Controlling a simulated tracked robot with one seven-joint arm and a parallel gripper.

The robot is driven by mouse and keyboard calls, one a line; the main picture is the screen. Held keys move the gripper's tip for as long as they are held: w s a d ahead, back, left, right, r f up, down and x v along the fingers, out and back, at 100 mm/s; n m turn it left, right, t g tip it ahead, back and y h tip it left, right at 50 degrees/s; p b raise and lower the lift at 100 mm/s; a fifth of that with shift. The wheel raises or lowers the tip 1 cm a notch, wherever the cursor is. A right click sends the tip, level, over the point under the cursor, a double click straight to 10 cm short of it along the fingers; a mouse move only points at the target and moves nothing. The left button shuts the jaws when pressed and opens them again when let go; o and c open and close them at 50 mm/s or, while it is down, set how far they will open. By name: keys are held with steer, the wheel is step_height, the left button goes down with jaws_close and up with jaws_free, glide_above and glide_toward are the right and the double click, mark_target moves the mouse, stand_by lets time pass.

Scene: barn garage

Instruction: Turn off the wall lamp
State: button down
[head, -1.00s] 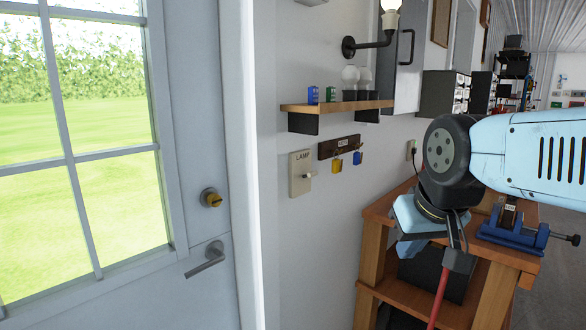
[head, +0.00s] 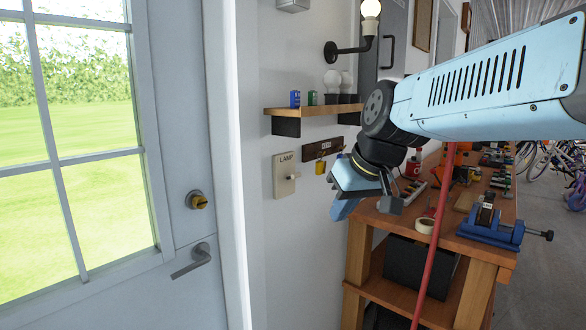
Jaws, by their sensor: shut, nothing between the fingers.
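The wall lamp (head: 345,48) is a black bracket on the white wall, with a bright, glowing bulb (head: 370,9) at the top edge of the view. A beige switch plate (head: 282,186) marked LAMP is on the wall below the shelf, beside the door. Its small white lever (head: 293,176) sticks out to the right. My gripper (head: 368,208) is shut and empty. It hangs to the right of the switch plate, apart from it in the picture, in front of the workbench's left end. Its fingertips are partly hidden by its own body.
A wooden shelf (head: 285,110) with small boxes and spare bulbs juts out above the switch. A key rack (head: 318,148) hangs close to the right of the switch. The workbench (head: 440,233) holds a blue vise (head: 491,228). The door (head: 200,280) is at left.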

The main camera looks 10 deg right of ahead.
steer(key=w+d+r+n+t+y, duration=0.1)
steer(key=w+r, duration=0.3)
steer(key=w, duration=0.7)
steer(key=w+d+r+n+t+y, duration=0.2)
steer(key=w+d+r+n+y, duration=0.1)
steer(key=w, duration=0.9)
step_height(320, 180, up, 3)
steer(key=shift+w+d+f+n, duration=0.15)
steer(key=shift+d+f+n, duration=0.05)
steer(key=shift+d+n, duration=0.45)
glide_above(292, 177)
steer(key=s+d, duration=0.1)
steer(key=d, duration=0.2)
step_height(292, 177, down, 6)
steer(key=shift+w+a+f, duration=0.1)
steer(key=shift+a+f, duration=0.1)
steer(key=shift+f, duration=0.8)
steer(key=shift+w+a+f, duration=0.1)
steer(key=shift+a+f, duration=0.05)
steer(key=shift+f, duration=0.85)
